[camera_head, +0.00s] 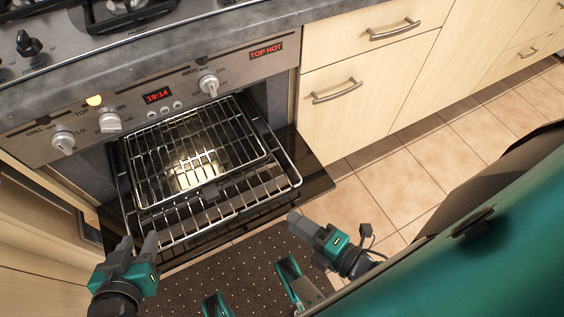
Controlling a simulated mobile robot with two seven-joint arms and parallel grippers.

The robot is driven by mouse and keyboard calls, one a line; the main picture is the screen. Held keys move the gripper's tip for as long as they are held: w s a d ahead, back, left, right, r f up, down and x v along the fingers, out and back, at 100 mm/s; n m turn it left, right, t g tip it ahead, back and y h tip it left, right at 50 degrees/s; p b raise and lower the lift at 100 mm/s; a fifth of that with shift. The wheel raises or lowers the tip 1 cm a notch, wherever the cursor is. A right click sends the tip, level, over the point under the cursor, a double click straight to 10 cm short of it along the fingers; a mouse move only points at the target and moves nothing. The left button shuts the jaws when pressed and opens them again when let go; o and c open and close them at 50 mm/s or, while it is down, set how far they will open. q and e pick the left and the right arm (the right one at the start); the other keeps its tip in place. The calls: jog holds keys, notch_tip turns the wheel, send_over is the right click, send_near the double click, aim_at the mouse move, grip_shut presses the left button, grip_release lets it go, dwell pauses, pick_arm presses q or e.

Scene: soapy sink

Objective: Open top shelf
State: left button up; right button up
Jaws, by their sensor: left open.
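The oven's drop-down door (316,178) is open and lies low in front of the cavity. A wire shelf (262,187) sticks out of the oven over the door. A smaller wire rack (243,142) over a shiny tray lies above it, further back. My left gripper (138,243) is open and empty, just in front of the shelf's front left corner, apart from it as far as I can see. My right gripper (294,216) is just off the shelf's front right corner; its fingers look close together, but I cannot tell whether they are shut. Nothing shows in it.
The control panel (130,97) with knobs and red displays runs above the oven, under a grey worktop (180,45) with a hob. Pale drawers (350,95) with metal handles stand to the right. A dark dotted mat (215,265) lies in front; tiled floor (385,190) is clear on the right.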

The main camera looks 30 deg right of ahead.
pick_arm(q)
jog(key=shift+d+r, duration=0.1)
jog(key=shift+r, duration=0.25)
pick_arm(e)
jog(key=v, duration=0.5)
jog(key=shift+s+d+r, duration=0.15)
jog(key=shift+s, duration=0.2)
